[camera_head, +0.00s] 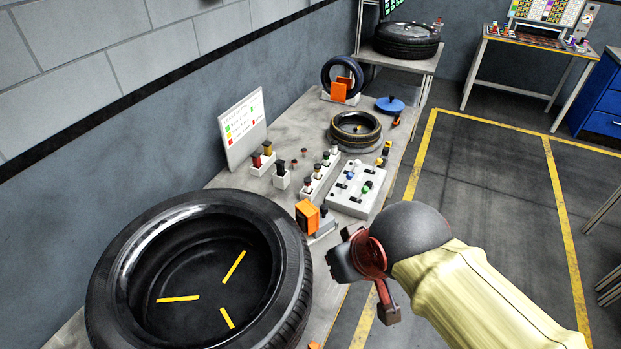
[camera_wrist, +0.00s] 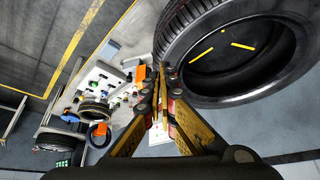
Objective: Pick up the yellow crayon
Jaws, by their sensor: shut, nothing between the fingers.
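I cannot make out the yellow crayon for certain. A small yellow and black upright item (camera_head: 386,148) stands near the right edge of the workbench and may be it, but it is too small to tell. My gripper (camera_head: 345,262) is off the bench's right edge, closer to the camera than that item. In the wrist view my gripper (camera_wrist: 161,78) has its two fingers close together with nothing seen between them. Part of the bench is hidden behind the fingers there.
A large tyre (camera_head: 295,245) with yellow bars inside lies at the front left. The workbench (camera_head: 300,135) holds a white button box (camera_head: 345,200), an orange device (camera_head: 307,215), a smaller tyre (camera_head: 345,142) and a blue disc (camera_head: 390,104). Open floor (camera_head: 490,180) lies right.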

